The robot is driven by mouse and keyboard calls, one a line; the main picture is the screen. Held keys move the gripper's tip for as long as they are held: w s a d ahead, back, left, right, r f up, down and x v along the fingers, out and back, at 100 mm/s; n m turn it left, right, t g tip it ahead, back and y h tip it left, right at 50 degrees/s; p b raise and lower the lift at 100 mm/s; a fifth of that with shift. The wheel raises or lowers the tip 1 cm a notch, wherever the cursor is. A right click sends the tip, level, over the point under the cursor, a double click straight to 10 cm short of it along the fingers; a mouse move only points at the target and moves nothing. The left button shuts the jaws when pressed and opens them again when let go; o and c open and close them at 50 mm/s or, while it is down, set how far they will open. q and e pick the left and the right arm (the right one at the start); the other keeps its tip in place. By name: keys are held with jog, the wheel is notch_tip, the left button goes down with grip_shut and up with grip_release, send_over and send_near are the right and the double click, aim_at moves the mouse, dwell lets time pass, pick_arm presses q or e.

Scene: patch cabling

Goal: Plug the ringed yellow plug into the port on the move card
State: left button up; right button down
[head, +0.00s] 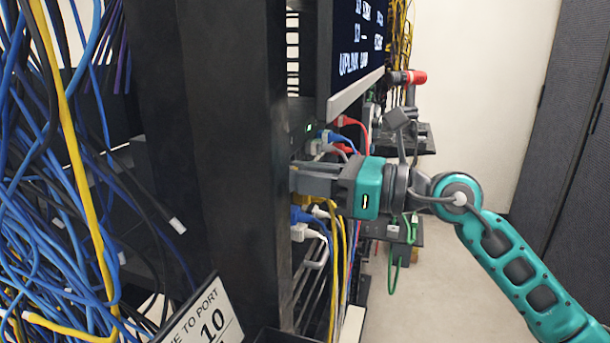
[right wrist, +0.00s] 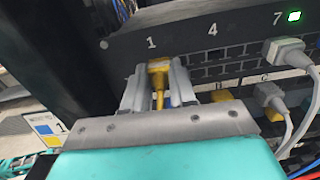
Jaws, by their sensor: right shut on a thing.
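My right gripper (head: 300,180) reaches in from the right to the rack front. In the right wrist view its fingers (right wrist: 158,82) are shut on a yellow plug (right wrist: 159,66), its yellow cable running back between them. The plug is at the panel just below the label 1; I cannot tell whether it is seated in a port. No ring shows on it. The move card (head: 208,318), partly cut off, reads "E TO PORT 10" at the bottom of the head view. Port 10 cannot be made out. My left gripper is not in view.
The switch panel (right wrist: 205,32) shows labels 1, 4 and 7, with a green light by 7. A grey plug (right wrist: 285,50) sits under 7. A black rack post (head: 225,150) stands left of my gripper. Blue cables (head: 45,170) crowd the left; the floor (head: 450,290) at right is clear.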

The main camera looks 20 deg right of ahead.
dwell(0.3)
jog(key=c, duration=0.8)
grip_release()
jog(key=shift+a, duration=0.1)
jog(key=b+v, duration=0.5)
jog(key=v, duration=0.3)
jog(key=shift+b, duration=0.3)
